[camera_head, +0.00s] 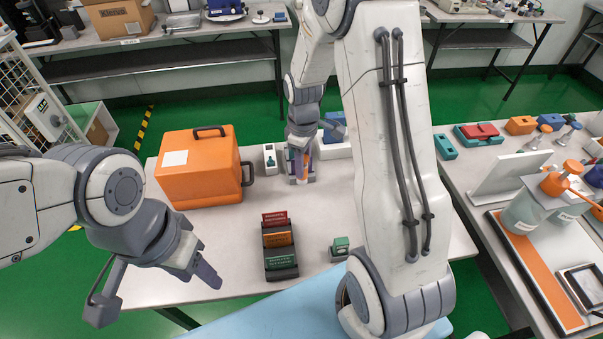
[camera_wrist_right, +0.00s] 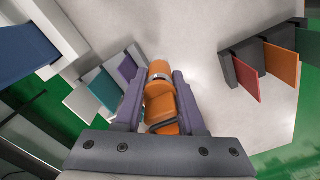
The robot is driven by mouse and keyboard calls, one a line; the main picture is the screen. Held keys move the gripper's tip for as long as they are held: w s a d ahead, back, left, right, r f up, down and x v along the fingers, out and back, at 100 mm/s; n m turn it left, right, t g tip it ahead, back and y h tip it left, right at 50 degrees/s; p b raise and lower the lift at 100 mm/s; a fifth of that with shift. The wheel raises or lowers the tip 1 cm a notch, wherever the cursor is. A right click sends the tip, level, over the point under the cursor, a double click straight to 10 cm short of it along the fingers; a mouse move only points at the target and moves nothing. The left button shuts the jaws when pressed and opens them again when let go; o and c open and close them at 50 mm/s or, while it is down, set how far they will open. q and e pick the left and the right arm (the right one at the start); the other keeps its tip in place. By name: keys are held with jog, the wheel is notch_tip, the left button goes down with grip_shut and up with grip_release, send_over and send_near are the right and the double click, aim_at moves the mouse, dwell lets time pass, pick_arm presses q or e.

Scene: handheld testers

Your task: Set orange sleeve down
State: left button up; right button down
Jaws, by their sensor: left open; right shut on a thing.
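The orange sleeve (camera_wrist_right: 162,92) is a rounded orange piece with a pale band and a dark loop, seen in the right wrist view. My right gripper (camera_wrist_right: 163,100) is shut on it, one finger on each side. In the head view my right gripper (camera_head: 301,172) is low over the back of the table, right of the orange case, with the sleeve (camera_head: 300,160) mostly hidden between its fingers. I cannot tell whether the sleeve touches the table. My left gripper (camera_head: 157,286) is open and empty at the table's front left.
An orange case (camera_head: 200,165) stands at the back left. A dark rack (camera_head: 281,271) with red, orange and green pieces stands mid-table, a small green-topped block (camera_head: 340,247) to its right. A small white device (camera_head: 270,158) stands near my right gripper. The table between case and rack is clear.

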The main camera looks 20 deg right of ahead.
jog(key=shift+w+a+f, duration=0.15)
jog(key=shift+f, duration=2)
jog(key=shift+f, duration=0.15)
jog(key=c, duration=0.8)
grip_release()
